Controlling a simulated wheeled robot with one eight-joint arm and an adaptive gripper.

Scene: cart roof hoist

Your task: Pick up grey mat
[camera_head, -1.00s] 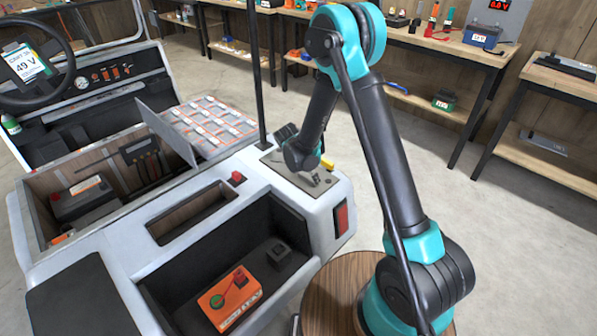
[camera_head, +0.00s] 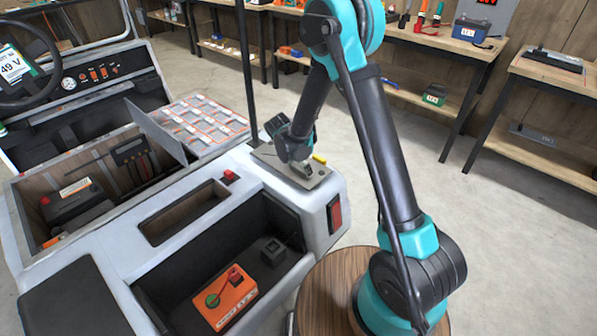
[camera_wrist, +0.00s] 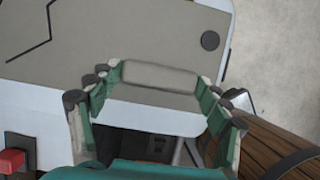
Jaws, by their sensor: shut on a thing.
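The grey mat (camera_head: 312,180) is a flat grey sheet at the rear corner of the white cart, beneath my gripper (camera_head: 301,168). In the wrist view the mat (camera_wrist: 120,62) fills the upper part, with a dark line and a dark round spot on it. My gripper (camera_wrist: 160,80) has a finger at each end of a raised grey strip at the mat's near edge and is shut on it. I cannot tell whether the mat is clear of the cart top.
A thin black post (camera_head: 247,75) stands close left of the mat. A red button (camera_head: 229,176) and an open bay with an orange box (camera_head: 225,298) are nearby. A yellow item (camera_head: 319,158) lies behind my gripper. A round wooden top (camera_head: 335,285) stands right of the cart.

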